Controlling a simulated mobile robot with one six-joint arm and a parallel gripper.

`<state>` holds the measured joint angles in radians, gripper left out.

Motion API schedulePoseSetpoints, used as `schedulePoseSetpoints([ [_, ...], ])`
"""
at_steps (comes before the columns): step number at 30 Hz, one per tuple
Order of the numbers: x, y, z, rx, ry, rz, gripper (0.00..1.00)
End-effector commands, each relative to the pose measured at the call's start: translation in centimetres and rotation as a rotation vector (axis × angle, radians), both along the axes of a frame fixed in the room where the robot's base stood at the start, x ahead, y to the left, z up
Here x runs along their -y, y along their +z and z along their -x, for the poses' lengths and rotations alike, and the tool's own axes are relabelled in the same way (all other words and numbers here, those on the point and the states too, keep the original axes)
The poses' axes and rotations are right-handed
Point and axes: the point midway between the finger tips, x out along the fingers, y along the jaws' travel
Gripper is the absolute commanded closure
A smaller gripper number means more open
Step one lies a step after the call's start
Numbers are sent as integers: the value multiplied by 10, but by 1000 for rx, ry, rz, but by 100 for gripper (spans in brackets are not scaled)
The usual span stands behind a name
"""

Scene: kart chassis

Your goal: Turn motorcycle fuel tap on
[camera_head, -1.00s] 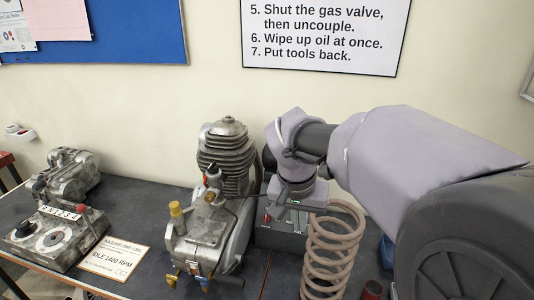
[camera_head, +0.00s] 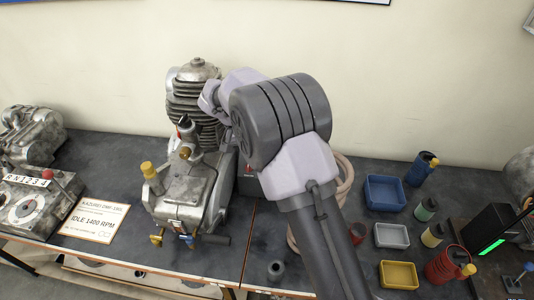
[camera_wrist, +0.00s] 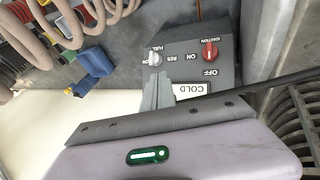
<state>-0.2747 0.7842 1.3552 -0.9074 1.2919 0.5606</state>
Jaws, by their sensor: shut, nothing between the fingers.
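In the wrist view a grey control box (camera_wrist: 190,72) appears upside down. A pale fuel tap knob (camera_wrist: 155,59) sits on it under the FUEL label, with ON and RES markings near it. Its exact setting is too small to read. A red ignition knob (camera_wrist: 210,50) sits to its right, near ON and OFF. My gripper (camera_wrist: 158,80) is shut and empty, its fingertips close to the fuel knob; I cannot tell if they touch it. In the head view my arm covers the gripper and most of the box (camera_head: 249,184).
The engine (camera_head: 192,195) stands left of the box. A blue tray (camera_head: 385,192), other trays and several bottles are at right. A COLD plate (camera_wrist: 190,90) shows near my fingers.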

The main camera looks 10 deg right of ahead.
Motion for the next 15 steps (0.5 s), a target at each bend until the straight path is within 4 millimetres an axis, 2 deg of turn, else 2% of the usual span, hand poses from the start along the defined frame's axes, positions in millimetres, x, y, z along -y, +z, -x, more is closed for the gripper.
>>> schedulePoseSetpoints([
  [1, 5, -14, -1, -2, -1, 0, 100],
  [6, 21, -45, -4, -2, 0, -1, 100],
  [10, 29, -60, -6, 0, -1, -1, 100],
  [15, 34, -68, -7, -1, 0, -1, 100],
])
